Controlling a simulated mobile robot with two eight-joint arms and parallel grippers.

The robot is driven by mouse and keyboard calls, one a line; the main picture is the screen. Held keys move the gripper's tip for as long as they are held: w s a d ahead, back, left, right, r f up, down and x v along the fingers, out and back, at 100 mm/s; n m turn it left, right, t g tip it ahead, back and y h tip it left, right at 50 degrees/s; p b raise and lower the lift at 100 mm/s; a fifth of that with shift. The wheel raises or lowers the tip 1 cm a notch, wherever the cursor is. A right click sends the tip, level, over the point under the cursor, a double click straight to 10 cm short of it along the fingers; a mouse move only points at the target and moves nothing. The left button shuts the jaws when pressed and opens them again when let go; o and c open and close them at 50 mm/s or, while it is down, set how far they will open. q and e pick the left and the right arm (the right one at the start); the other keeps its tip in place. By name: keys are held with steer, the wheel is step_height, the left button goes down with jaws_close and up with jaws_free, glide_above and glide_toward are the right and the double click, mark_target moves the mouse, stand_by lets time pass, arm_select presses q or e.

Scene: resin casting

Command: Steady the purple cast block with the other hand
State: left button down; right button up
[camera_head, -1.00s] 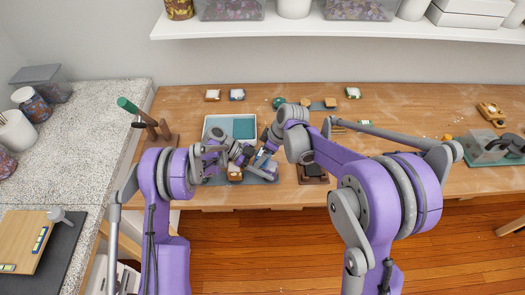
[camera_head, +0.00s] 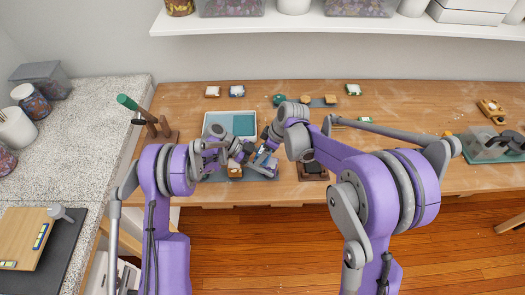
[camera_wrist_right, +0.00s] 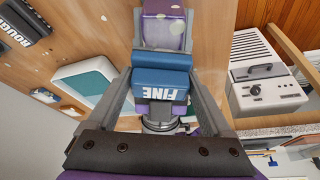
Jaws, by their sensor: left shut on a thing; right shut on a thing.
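The purple cast block (camera_wrist_right: 164,30) shows at the top of the right wrist view, between the fingertips of my right gripper (camera_wrist_right: 164,22), which is shut on it. A blue sanding block marked FINE (camera_wrist_right: 160,84) is just nearer the camera, close to the cast block. Whether they touch is unclear. My left gripper (camera_head: 238,150) comes in from the left and is shut on the FINE block; its fingers are largely hidden behind that block in the wrist view. In the head view both grippers meet over the front of the bench, and the cast block is hard to make out.
A white tray with a teal inside (camera_head: 231,118) lies just behind the grippers. A dark ROUGH block (camera_wrist_right: 18,32) lies on the bench. The bench's right-centre is mostly clear.

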mark_target(270, 157)
steer(key=shift+s+d, duration=0.25)
steer(key=shift+d, duration=0.45)
steer(key=shift+s+d, duration=0.25)
steer(key=shift+d, duration=0.4)
steer(key=shift+d, duration=0.1)
steer(key=shift+s+d+f, duration=0.1)
steer(key=shift+s+d, duration=0.15)
steer(key=shift+d, duration=0.45)
steer(key=shift+s+d+f, duration=0.1)
steer(key=shift+s+d, duration=0.1)
steer(key=shift+d, duration=0.45)
steer(key=shift+f, duration=0.1)
steer(key=shift+w+a+f, duration=0.1)
steer(key=shift+w+a, duration=0.15)
steer(key=shift+a, duration=0.5)
steer(key=shift+w+a+f, duration=0.1)
steer(key=shift+w+a, duration=0.15)
steer(key=shift+a, duration=0.5)
steer(key=shift+a, duration=0.1)
